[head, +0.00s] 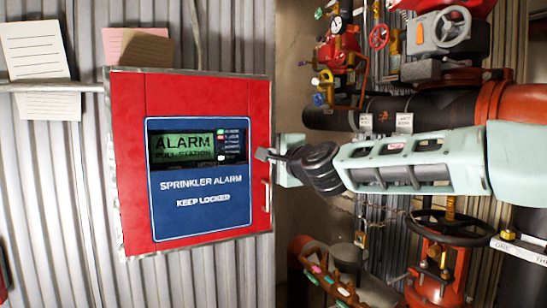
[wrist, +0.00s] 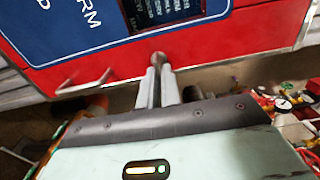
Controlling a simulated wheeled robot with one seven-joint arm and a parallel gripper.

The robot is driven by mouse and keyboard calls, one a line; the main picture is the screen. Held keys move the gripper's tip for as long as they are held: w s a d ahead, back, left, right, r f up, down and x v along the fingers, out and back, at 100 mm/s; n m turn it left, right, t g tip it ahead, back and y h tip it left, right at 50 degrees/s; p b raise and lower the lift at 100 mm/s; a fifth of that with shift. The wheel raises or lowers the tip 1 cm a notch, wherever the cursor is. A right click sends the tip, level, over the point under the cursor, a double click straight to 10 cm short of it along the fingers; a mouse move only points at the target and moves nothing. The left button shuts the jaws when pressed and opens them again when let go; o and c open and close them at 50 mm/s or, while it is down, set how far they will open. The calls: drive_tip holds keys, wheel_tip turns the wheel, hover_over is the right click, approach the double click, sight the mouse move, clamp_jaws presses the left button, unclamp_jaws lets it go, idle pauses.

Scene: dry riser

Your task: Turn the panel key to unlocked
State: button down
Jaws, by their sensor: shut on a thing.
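The red alarm panel (head: 125,140) hangs on the corrugated wall in the head view, with a blue face plate (head: 200,210) reading "SPRINKLER ALARM KEEP LOCKED". My gripper (head: 262,155) reaches in from the right to the panel's right edge. In the wrist view its two fingers are close together, shut on a small brownish, rounded piece that looks like the panel key (wrist: 158,57), at the red border. The key is mostly hidden by the fingers, and I cannot tell which way it is turned.
A thin metal handle (head: 267,195) sticks out from the panel's right edge, below my gripper; it also shows in the wrist view (wrist: 84,84). Right of the panel stand dark pipes (head: 330,115), red valves and a handwheel (head: 450,228). Paper notes (head: 35,50) hang on the wall.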

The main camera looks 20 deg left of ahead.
drive_tip(key=shift+d, duration=0.1)
drive_tip(key=c, duration=1.6)
unclamp_jaws()
drive_tip(key=b+v, duration=0.5)
drive_tip(key=v, duration=1.2)
drive_tip(key=shift+s+d, duration=0.1)
drive_tip(key=shift+s, duration=0.05)
